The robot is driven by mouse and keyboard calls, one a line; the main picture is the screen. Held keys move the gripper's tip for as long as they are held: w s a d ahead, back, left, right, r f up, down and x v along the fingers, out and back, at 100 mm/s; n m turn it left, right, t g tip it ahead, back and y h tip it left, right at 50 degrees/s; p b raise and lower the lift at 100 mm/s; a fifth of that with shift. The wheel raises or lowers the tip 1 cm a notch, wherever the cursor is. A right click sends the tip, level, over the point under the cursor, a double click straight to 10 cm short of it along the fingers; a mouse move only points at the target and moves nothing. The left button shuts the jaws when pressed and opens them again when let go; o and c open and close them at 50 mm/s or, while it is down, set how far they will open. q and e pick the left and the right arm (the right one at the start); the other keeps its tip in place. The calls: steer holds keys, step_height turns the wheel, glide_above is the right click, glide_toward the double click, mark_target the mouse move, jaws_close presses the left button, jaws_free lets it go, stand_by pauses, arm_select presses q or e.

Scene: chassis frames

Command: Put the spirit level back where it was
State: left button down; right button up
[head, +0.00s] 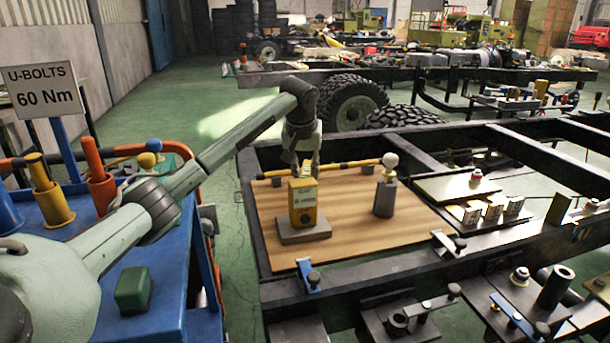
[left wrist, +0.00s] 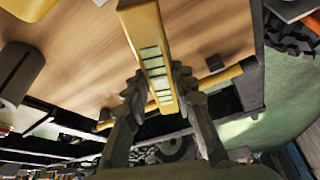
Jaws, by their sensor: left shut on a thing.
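The spirit level (left wrist: 153,52) is a yellow bar with a row of pale green windows. In the left wrist view it stands out between the fingers of my left gripper (left wrist: 160,86), which is shut on it. The brown board (left wrist: 90,50) lies beyond it. In the head view my left gripper (head: 304,170) is over the back left of the board (head: 345,222), just above or behind a yellow block (head: 303,205) on a grey plate. I cannot tell there how much of the level shows. My right gripper is not in view.
A yellow-and-black bar (head: 275,174) runs along the board's back edge. A grey cylinder with a white ball (head: 385,198) stands right of the yellow block. Clamps (head: 308,275) sit at the front edge. The board's front middle is clear. A blue cart (head: 165,300) is at left.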

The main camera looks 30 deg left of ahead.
arm_select(q)
steer(key=shift+f, duration=0.25)
steer(key=shift+f, duration=0.1)
steer(key=shift+f, duration=0.15)
steer(key=c, duration=1.3)
jaws_free()
steer(key=shift+f, duration=0.1)
steer(key=shift+o, duration=0.2)
steer(key=v, duration=1.2)
steer(key=shift+r, duration=0.3)
